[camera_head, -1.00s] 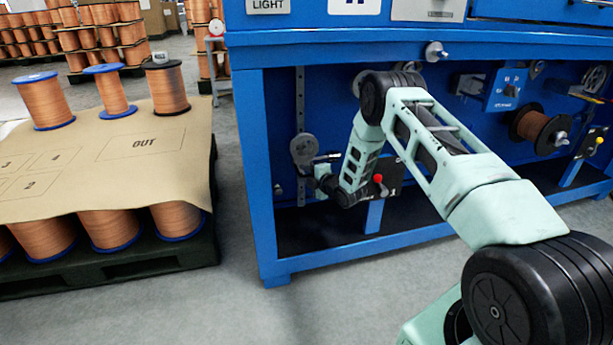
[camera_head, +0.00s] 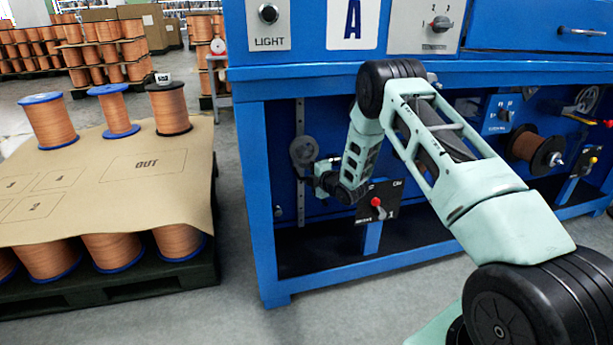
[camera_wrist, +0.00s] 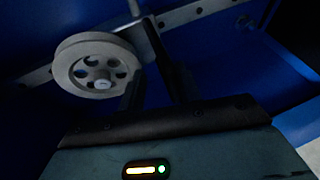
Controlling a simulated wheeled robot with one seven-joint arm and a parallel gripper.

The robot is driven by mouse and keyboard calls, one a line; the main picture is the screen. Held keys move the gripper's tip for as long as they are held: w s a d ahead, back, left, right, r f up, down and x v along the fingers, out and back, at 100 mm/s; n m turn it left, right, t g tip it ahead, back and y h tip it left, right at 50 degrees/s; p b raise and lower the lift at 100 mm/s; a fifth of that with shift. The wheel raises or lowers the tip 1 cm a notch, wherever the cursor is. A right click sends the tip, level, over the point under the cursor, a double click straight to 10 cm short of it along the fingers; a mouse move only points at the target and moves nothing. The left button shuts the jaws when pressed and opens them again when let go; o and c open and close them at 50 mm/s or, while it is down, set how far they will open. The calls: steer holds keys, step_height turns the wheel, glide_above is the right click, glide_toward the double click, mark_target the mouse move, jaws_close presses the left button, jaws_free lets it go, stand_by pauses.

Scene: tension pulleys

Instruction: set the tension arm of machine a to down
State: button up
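Machine A is the blue machine, with its "A" sign (camera_head: 352,22) at the top. Its tension arm carries a grey pulley wheel (camera_head: 303,150) in front of a slotted upright bar on the left. In the wrist view, the wheel (camera_wrist: 97,68) is at left and the grey tension arm (camera_wrist: 146,42) runs from it, up and right. My gripper (camera_wrist: 150,62) has its two dark fingers close together on either side of the tension arm, which keeps a narrow gap between them. The fingertips are partly hidden. In the head view, my gripper (camera_head: 322,172) is just below and right of the wheel.
A black switch plate with a red knob (camera_head: 376,203) is close to the right of my wrist. A copper spool (camera_head: 533,148) is mounted further right. A pallet with cardboard (camera_head: 100,200) and spools stands at left. Grey floor lies between pallet and machine.

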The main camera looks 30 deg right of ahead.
steer(key=shift+d+r, duration=0.1)
steer(key=shift+r, duration=0.15)
steer(key=p+v, duration=0.5)
steer(key=v, duration=1.5)
steer(key=shift+f+p, duration=0.3)
steer(key=shift+p, duration=0.1)
stand_by(0.6)
stand_by(0.7)
